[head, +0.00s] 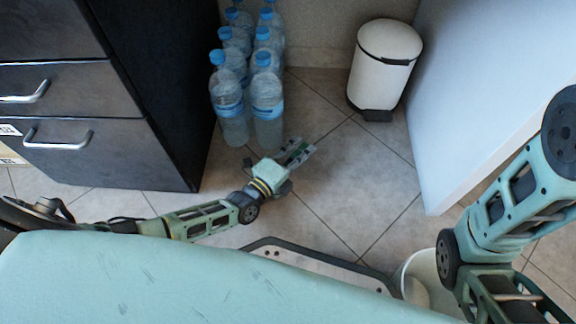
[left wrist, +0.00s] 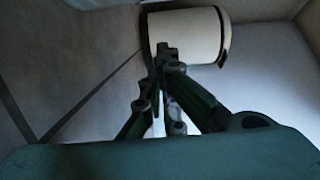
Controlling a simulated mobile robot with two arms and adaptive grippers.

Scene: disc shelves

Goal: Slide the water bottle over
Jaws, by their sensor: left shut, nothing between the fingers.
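Several clear water bottles with blue caps stand upright in two rows on the floor, against the dark cabinet's side. The front right bottle (head: 267,105) and the front left bottle (head: 228,105) are nearest to me. My left gripper (head: 305,150) is just in front of and to the right of the front right bottle, low over the tiles. It is shut and empty; in the left wrist view its fingers (left wrist: 163,60) come together with no bottle in sight. My right arm shows at the right edge of the head view, but its gripper is out of the picture.
A white pedal bin (head: 384,65) stands at the back right, and it also shows in the left wrist view (left wrist: 187,35). A dark drawer cabinet (head: 160,90) is left of the bottles. A white panel (head: 480,90) is at right. A white bucket (head: 422,275) sits near my base. The tiles before the bin are clear.

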